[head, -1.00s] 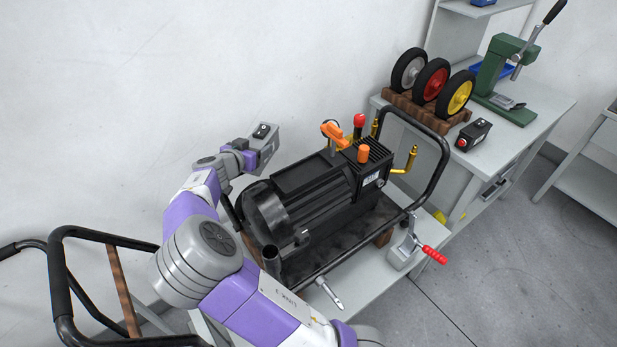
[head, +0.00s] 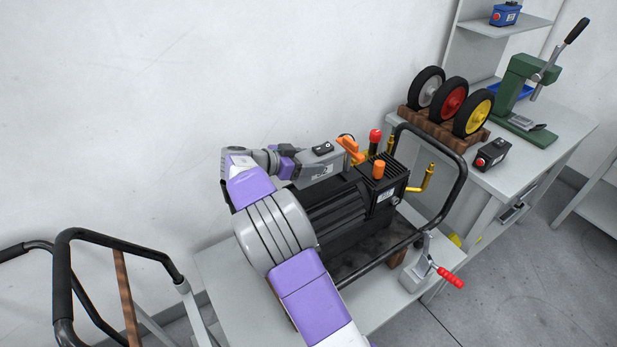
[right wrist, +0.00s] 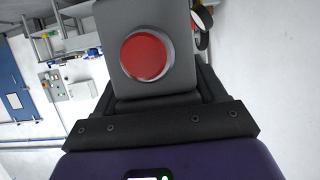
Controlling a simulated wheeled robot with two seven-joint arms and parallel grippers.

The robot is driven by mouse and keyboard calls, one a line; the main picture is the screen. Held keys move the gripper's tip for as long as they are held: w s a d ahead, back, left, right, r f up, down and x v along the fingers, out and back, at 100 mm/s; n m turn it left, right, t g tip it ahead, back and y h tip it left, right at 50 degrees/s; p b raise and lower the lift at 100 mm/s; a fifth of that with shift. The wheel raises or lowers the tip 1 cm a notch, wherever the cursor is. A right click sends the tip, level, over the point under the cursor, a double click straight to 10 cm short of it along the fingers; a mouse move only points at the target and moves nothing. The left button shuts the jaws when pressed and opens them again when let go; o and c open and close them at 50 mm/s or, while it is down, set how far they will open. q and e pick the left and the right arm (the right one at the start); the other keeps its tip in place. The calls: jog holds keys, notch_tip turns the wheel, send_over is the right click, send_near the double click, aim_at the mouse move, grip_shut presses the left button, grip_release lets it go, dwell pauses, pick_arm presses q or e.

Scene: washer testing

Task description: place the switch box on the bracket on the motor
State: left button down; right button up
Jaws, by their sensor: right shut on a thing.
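The switch box (head: 309,169) is grey and is held by my right gripper (head: 319,160). In the right wrist view the box (right wrist: 155,88) fills the space between the dark jaws, with its round red button toward the camera. The black ribbed motor (head: 335,208) stands on the table in a tubular frame. The box is above the motor's far side, left of an orange lever; contact with the motor cannot be told. My arm covers the motor's left part. I cannot make out the bracket; it may be hidden behind the box or arm. My left gripper is out of view.
An orange lever (head: 349,150), a red knob (head: 375,136) and brass fittings (head: 427,178) rise near the box. The frame's black handle (head: 462,185) arches on the right. Wheels (head: 454,101), a black switch box (head: 491,154) and a green press (head: 524,80) stand on the workbench.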

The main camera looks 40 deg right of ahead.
notch_tip(320, 180, down, 5)
jog(key=shift+r+b, duration=0.1)
jog(key=shift+b, duration=0.3)
jog(key=o, duration=1.3)
jog(key=p+v, duration=0.1)
jog(key=v, duration=1.1)
